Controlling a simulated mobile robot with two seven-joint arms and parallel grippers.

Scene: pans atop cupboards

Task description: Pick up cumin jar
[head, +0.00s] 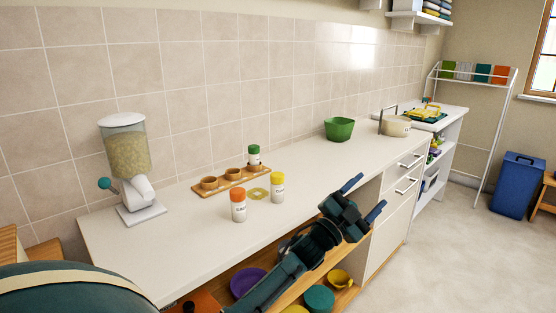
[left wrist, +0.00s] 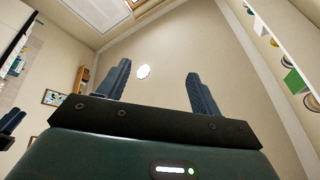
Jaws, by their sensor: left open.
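Three lidded jars stand on the white counter (head: 330,165). One has an orange lid (head: 238,206), one a yellow lid (head: 278,188), and one a green lid (head: 254,155). The labels are too small to read surely; the yellow-lidded jar's may say cumin. The green-lidded jar stands upright at the right end of a wooden rack. My left gripper (head: 364,197) is open and empty at the counter's front edge, right of the jars and apart from them. In the left wrist view its two fingers (left wrist: 158,72) are spread with nothing between them. My right gripper is not seen.
The wooden rack (head: 222,186) has two empty round holders. A yellow ring-shaped piece (head: 258,194) lies between the jars. A dispenser (head: 127,160) stands at the left, a green bowl (head: 339,129) further back. Bowls fill the open shelf below. The counter right of the jars is clear.

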